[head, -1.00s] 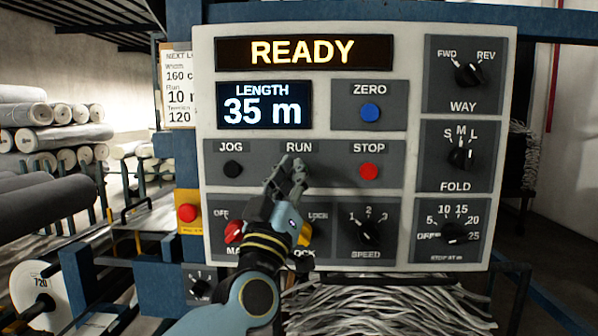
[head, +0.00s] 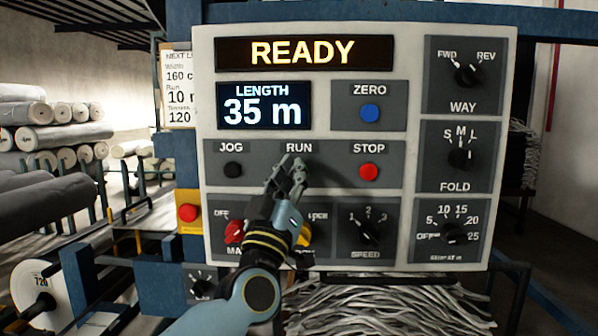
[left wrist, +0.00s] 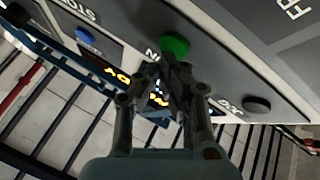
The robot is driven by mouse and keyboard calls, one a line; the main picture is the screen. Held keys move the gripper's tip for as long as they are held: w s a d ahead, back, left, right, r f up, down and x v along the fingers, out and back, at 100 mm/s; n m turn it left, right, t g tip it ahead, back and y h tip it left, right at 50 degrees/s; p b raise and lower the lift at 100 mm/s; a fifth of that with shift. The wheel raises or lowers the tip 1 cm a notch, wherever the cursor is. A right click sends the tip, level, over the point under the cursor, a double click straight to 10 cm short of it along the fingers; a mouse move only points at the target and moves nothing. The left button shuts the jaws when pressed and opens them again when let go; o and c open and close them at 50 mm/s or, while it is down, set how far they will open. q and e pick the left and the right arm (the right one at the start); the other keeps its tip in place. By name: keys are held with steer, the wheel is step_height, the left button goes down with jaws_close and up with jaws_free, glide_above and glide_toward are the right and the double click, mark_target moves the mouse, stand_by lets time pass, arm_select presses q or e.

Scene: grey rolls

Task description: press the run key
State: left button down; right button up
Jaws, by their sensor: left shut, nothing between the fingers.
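The run key is a round green button (left wrist: 175,45) in the left wrist view. In the head view it is hidden behind my left gripper (head: 287,170), just under the RUN label (head: 299,147). In the left wrist view my left gripper (left wrist: 170,70) is shut and empty, its fingertips close to the green button's edge. I cannot tell whether they touch it. The display (head: 303,52) reads READY. My right gripper is in neither view.
The black JOG button (head: 232,170) is left of the gripper and the red STOP button (head: 368,172) right. The blue ZERO button (head: 370,112) is above. A red knob (head: 235,232) and a yellow knob (head: 304,234) lie below, close to my arm.

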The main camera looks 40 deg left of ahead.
arm_select(q)
steer(key=shift+w+a, duration=0.25)
steer(key=shift+w, duration=0.1)
stand_by(0.6)
steer(key=shift+s, duration=0.1)
steer(key=shift+s+d+p, duration=0.35)
steer(key=shift+s+d, duration=0.15)
steer(key=shift+s, duration=0.1)
steer(key=shift+s+d, duration=0.45)
steer(key=shift+s, duration=0.25)
steer(key=shift+s+d, duration=0.4)
steer(key=shift+s, duration=0.35)
steer(key=shift+s+d, duration=0.45)
steer(key=shift+s, duration=0.25)
